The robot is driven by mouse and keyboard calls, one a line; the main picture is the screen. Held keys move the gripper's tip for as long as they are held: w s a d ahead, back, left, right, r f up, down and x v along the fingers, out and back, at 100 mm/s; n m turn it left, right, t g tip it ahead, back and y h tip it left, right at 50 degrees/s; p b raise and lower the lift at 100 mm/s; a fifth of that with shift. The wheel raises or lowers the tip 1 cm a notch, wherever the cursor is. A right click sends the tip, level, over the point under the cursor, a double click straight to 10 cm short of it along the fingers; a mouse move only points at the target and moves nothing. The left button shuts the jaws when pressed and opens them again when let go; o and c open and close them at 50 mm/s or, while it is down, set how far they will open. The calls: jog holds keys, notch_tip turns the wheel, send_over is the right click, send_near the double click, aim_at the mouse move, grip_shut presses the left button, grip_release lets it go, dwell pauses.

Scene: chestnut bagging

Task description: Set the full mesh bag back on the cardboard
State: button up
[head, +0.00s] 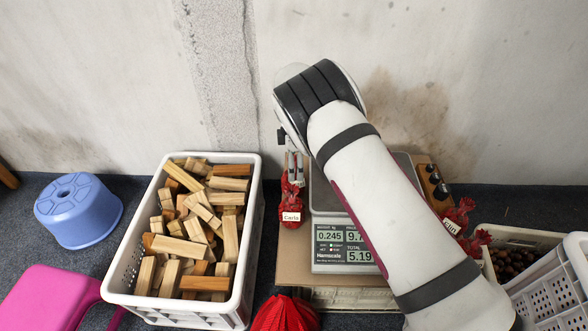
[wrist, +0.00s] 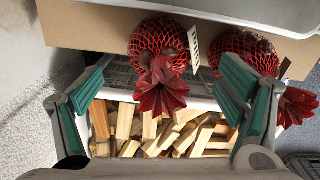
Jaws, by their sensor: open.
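A full red mesh bag (head: 291,206) labelled "Carla" rests on the cardboard (head: 291,252), left of the scale. In the wrist view, a full mesh bag (wrist: 156,40) with dark contents lies on the cardboard (wrist: 88,30), its gathered top flaring toward me. A second full mesh bag (wrist: 247,46) lies to its right, partly behind a finger. My gripper (head: 294,178) is over the labelled bag. In the wrist view my gripper (wrist: 163,78) is open, its teal fingers apart on both sides of the flared top.
The scale (head: 343,238) stands on the cardboard, partly hidden by my arm. A white crate (head: 258,200) of wooden blocks is left. A labelled red bag (head: 459,216) and a chestnut crate (head: 540,236) are right. A blue stool (head: 77,207) stands far left.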

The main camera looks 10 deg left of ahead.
notch_tip(320, 180, up, 7)
jog(key=shift+f+p, duration=0.1)
jog(key=shift+p, duration=0.8)
jog(key=shift+d+r, duration=0.25)
jog(key=shift+r, duration=0.2)
jog(key=s+d+r+m+y, duration=0.1)
jog(key=s+d+r+m, duration=0.3)
jog(key=d+r, duration=0.6)
jog(key=s+d+r+m+y, duration=0.1)
jog(key=s+d+r+m, duration=0.4)
jog(key=r, duration=0.9)
jog(key=s+d+r+m, duration=0.3)
jog(key=s+d+r, duration=0.25)
jog(key=s, duration=0.25)
jog(key=s+d+r+m, duration=0.2)
jog(key=s+d+r, duration=0.2)
jog(key=s+d, duration=0.25)
jog(key=s+d+f+m, duration=0.1)
jog(key=s+d+m, duration=0.1)
jog(key=s, duration=0.6)
jog(key=s+d+f+m+h, duration=0.1)
jog(key=s+d+f+m, duration=0.1)
jog(key=s, duration=0.6)
jog(key=s+d+f+m+h, duration=0.1)
jog(key=s+m, duration=0.3)
jog(key=s, duration=0.4)
jog(key=shift+s+d+f, duration=0.15)
jog(key=shift+s+d, duration=0.25)
jog(key=shift+d, duration=0.45)
